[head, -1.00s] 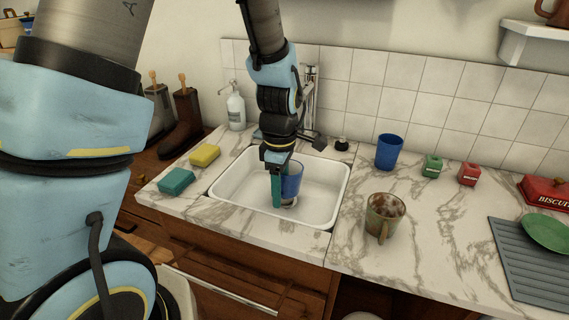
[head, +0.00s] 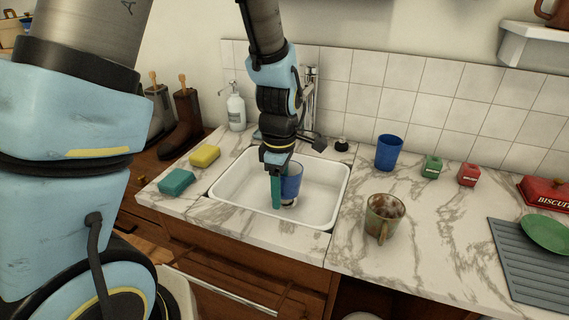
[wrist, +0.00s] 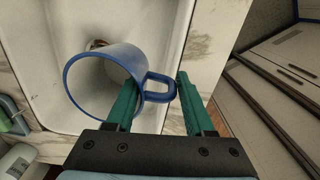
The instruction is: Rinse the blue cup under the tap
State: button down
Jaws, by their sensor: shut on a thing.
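The blue cup (head: 292,180) is in the white sink basin (head: 323,206), held by my gripper (head: 277,190), whose green fingers show at its left side. In the wrist view the cup (wrist: 76,93) has a blue rim, a pale inside and a blue handle on its right. My gripper (wrist: 160,95) is shut on the cup, with the handle between its fingers. The metal tap (head: 310,92) rises behind the basin, partly hidden by my arm. I cannot tell whether water runs or whether the cup touches the basin floor.
A second blue cup (head: 389,152) and a brown mug (head: 383,216) stand on the counter right of the sink. A yellow sponge (head: 205,155) and a teal sponge (head: 176,182) lie to the left. A soap bottle (head: 236,108) stands at the back left.

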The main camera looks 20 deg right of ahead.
jog(key=shift+s+a+r+p, duration=0.35)
jog(key=shift+s+r+p, duration=0.2)
jog(key=shift+s+r, duration=0.05)
jog(key=shift+s+a+r+p, duration=0.3)
jog(key=shift+s+r+p, duration=0.25)
jog(key=shift+s+r, duration=0.1)
jog(key=shift+s+a+r+p, duration=0.35)
jog(key=shift+s+r+p, duration=0.2)
jog(key=shift+s, duration=0.05)
jog(key=shift+s+a+r, duration=0.1)
jog(key=shift+s, duration=0.1)
